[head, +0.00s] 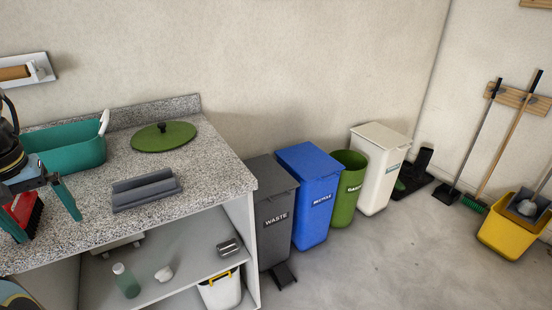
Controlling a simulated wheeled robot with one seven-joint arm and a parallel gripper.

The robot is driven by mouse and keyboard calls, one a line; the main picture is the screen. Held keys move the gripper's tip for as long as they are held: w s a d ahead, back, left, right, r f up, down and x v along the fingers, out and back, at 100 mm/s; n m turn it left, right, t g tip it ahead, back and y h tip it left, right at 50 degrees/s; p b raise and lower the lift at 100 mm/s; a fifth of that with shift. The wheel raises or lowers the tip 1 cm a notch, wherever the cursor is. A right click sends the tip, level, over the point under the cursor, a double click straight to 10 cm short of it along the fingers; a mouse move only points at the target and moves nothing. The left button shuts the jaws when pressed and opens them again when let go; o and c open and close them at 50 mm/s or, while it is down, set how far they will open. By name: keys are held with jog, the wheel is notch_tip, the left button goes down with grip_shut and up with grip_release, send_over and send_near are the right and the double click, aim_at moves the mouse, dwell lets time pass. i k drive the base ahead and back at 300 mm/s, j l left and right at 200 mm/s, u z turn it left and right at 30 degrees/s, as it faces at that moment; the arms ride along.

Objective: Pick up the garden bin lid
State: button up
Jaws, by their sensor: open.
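The garden bin lid is a round, flat green lid (178,137) with a small dark knob. It lies on the speckled stone counter (213,165), towards the back. The round green bin (347,190) on the floor stands open at the top, with a white label that is hard to read. My gripper (48,229) is at the left edge of the head view, over the counter, to the left of the lid and nearer the camera. Its two teal fingers are spread apart, with no lid between them.
A teal tub (70,158) and a grey ridged block (146,190) lie near the lid. A red and black brush (24,212) shows beside my fingers. Grey waste (274,225), blue (312,195) and white (378,170) bins flank the green bin. A yellow bucket (508,232) stands right.

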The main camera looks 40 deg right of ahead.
aim_at(163, 136)
jog(key=l+u, duration=0.25)
jog(key=l, duration=0.2)
jog(key=l+u, duration=0.3)
jog(key=k+l+u, duration=0.25)
jog(key=l, duration=0.3)
jog(key=l+u, duration=0.3)
jog(key=l, duration=0.1)
